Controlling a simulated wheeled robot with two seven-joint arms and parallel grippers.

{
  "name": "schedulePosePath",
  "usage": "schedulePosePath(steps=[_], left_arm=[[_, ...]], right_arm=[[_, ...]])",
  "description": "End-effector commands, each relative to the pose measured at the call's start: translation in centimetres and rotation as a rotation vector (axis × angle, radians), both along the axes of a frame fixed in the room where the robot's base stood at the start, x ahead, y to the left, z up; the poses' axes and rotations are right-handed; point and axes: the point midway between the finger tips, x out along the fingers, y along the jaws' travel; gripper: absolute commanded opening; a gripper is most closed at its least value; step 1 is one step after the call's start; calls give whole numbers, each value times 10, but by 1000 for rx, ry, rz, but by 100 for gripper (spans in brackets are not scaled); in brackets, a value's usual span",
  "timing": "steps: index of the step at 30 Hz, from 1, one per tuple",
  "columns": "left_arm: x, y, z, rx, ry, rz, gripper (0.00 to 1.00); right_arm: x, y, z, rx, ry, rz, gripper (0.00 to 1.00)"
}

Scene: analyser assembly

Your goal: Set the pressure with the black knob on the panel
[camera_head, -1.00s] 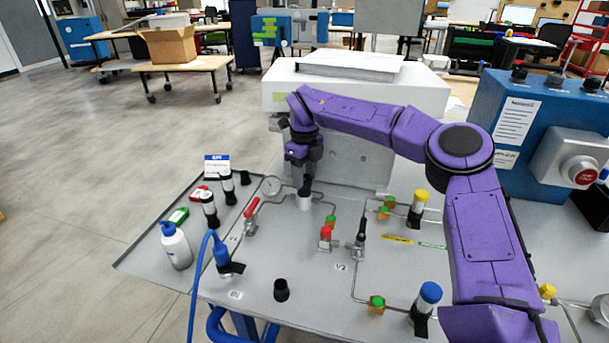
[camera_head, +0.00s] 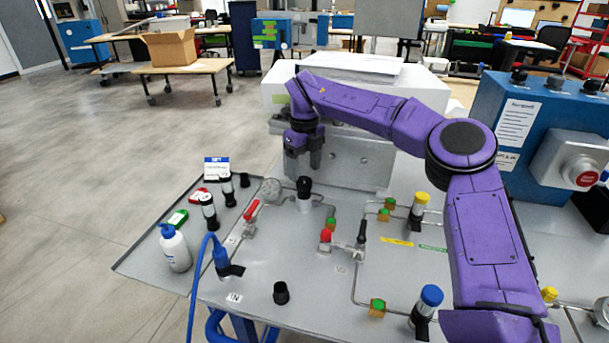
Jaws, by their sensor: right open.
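The black knob (camera_head: 304,186) stands upright on a short white cylinder on the grey panel (camera_head: 330,275). A round gauge (camera_head: 271,190) is just left of it, joined by thin pipe; its reading is too small to make out. My right gripper (camera_head: 303,165) is above and a little behind the knob, pointing down. It is open and empty, and a gap shows between it and the knob. My purple right arm reaches over the panel from the right. My left gripper is not in view.
A red-handled valve (camera_head: 250,211) stands left of the knob, and another valve (camera_head: 360,236) to its right. A white bottle (camera_head: 175,248) is at the left edge. A white box (camera_head: 357,150) stands behind; a blue box with a red button (camera_head: 535,125) is at right.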

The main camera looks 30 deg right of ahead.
Motion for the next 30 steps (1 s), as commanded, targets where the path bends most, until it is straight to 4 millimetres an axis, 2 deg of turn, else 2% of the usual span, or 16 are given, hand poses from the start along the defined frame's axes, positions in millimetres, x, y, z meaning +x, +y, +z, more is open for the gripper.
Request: schedulePosePath(steps=[3, 9, 13, 27, 30], left_arm=[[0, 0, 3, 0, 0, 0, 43], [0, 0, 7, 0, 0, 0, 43], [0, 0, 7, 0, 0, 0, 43], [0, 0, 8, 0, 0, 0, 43], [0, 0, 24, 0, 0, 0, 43]], right_arm=[[1, 0, 32, -2, -4, -1, 69], [0, 0, 66, -2, -1, -1, 69], [0, 0, 72, -1, -1, 0, 69], [0, 0, 72, 0, -1, 0, 69], [0, 0, 88, 0, -2, 0, 69]])
